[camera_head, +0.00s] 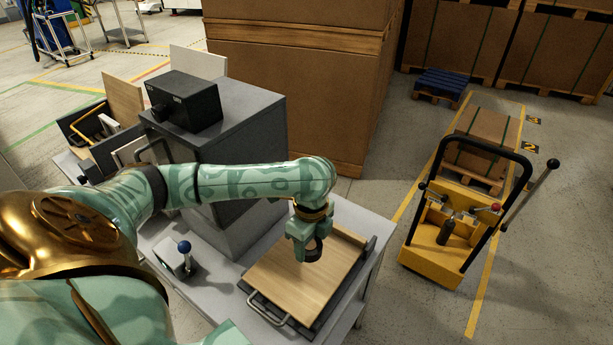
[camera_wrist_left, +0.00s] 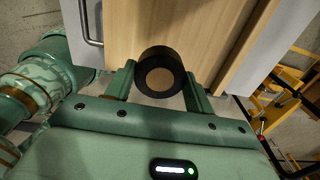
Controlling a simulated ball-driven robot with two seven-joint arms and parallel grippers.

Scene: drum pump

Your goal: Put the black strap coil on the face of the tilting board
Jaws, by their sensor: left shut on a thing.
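The black strap coil (camera_wrist_left: 148,56) is a thick dark ring, held between the two fingers of my left gripper (camera_wrist_left: 157,82) in the left wrist view. In the head view, my left gripper (camera_head: 311,249) points down over the tilting board (camera_head: 283,283), with the dark coil (camera_head: 315,250) at its fingertips. The board has a light wooden face and a metal handle at its near edge. Wood shows through the coil's hole. I cannot tell whether the coil touches the board's face. My right gripper is not in view.
A grey cabinet (camera_head: 240,120) with a black box (camera_head: 184,100) on top stands left of the board. A lever with a blue knob (camera_head: 184,247) sits on the table to its left. A yellow cart (camera_head: 440,240) stands on the floor at right.

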